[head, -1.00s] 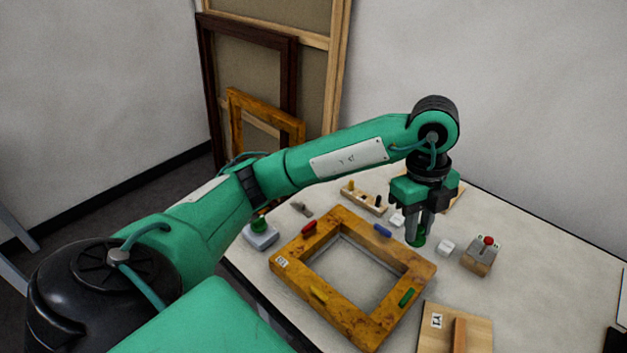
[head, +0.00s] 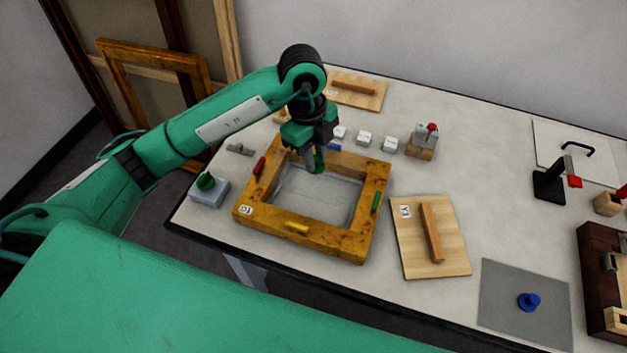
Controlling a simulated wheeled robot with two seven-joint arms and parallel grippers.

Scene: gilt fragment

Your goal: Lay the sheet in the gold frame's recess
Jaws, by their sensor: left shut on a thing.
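The gold frame (head: 330,241) lies flat on the table, with red, blue, yellow and green tabs on its sides. Its recess (head: 312,205) looks pale grey and slightly streaked. I cannot tell whether a clear sheet lies in it. My left gripper (head: 315,164) is above the back part of the recess. It is shut on a small dark green piece (head: 317,168). The fingers partly hide this piece, and I cannot tell whether a clear sheet is attached under it. My right gripper is out of view.
A green-knobbed block (head: 205,184) stands left of the frame. White cubes (head: 364,138) and a red-buttoned block (head: 423,142) are behind it. A handled wooden board (head: 459,260) lies to its right, then a grey sheet (head: 500,297) with a blue knob.

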